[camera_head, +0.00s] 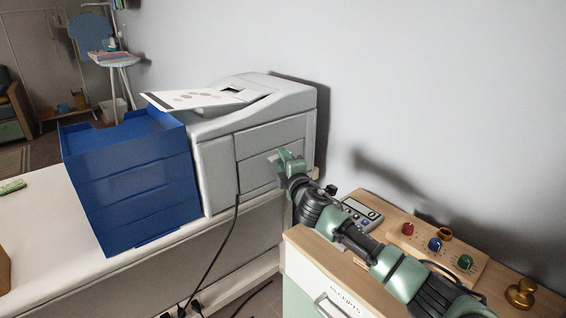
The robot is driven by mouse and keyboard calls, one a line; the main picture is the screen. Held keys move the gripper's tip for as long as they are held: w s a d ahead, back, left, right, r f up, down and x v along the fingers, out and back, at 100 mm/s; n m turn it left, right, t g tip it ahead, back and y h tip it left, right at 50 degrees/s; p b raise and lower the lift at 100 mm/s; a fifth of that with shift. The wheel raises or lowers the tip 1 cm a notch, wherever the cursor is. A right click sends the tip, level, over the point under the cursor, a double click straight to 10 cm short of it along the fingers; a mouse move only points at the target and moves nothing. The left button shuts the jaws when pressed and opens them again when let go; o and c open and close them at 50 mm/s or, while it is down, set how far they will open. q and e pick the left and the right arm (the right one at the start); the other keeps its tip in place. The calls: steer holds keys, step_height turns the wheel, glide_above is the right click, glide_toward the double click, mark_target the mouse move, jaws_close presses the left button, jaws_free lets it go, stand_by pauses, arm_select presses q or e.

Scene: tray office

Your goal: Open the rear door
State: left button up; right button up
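The rear door (258,149) is a light grey panel in the side of the white-grey printer (218,180) that faces me. It looks flush with the printer body, and I see no clear gap around it. My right gripper (283,158) is green and reaches in from the lower right. Its tips are at the right part of the door and hide a bit of it. I cannot tell whether they touch the panel or whether they are open. My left gripper is not in view.
A blue drawer stack (135,180) stands left of the printer on the white table (50,230). A black cable (222,245) hangs from the printer. Under my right arm, a wooden-topped cabinet (320,250) holds a scale (358,214), a knob board (440,245) and a brass knob (520,293).

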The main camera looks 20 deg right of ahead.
steer(key=shift+w, duration=0.15)
jaws_close()
stand_by(1.4)
